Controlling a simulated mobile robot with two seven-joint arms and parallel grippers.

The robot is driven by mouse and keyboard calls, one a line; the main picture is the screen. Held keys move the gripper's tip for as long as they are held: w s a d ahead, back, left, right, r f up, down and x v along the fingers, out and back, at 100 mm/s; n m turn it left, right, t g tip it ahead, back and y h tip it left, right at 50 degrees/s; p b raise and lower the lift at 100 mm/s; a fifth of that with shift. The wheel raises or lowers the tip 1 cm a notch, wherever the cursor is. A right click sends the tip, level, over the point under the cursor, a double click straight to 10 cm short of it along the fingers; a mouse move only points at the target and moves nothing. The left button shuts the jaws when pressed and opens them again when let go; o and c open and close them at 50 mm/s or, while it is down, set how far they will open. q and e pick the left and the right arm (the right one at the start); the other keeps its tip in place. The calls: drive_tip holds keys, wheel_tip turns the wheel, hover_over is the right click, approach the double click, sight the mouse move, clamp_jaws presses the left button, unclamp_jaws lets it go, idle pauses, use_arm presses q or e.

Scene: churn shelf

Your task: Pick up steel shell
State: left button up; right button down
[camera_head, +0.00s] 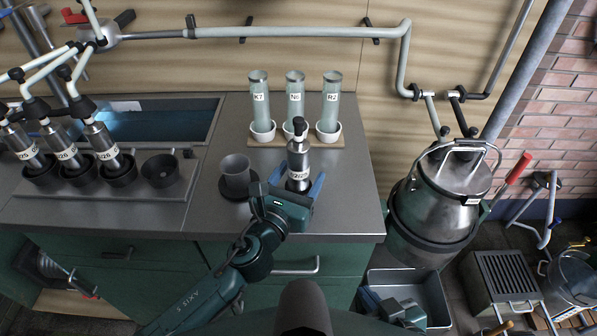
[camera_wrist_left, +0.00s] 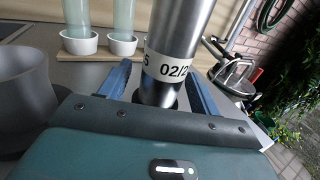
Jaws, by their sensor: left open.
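A steel shell (camera_head: 298,160) with a dark cap and a white label stands upright on the grey counter. My left gripper (camera_head: 297,190) is open around it, one blue finger on each side. In the left wrist view the shell (camera_wrist_left: 178,45) rises between the fingers (camera_wrist_left: 160,90), its label partly reading 02/2. Whether either finger touches it I cannot tell. Several similar steel shells (camera_head: 104,147) with hoses stand in dark cups at the left. My right gripper (camera_head: 395,308) is low at the bottom right, its fingers unclear.
A grey cup (camera_head: 236,172) stands just left of my left gripper. Behind the shell, glass tubes (camera_head: 295,98) stand in white cups on a board. An empty dark cup (camera_head: 160,170) is in the rack. A lidded steel churn (camera_head: 447,195) stands right of the counter.

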use_arm(q)
drive_tip(key=shift+c, duration=0.4)
drive_tip(key=shift+r, duration=0.1)
drive_tip(key=c, duration=1.2)
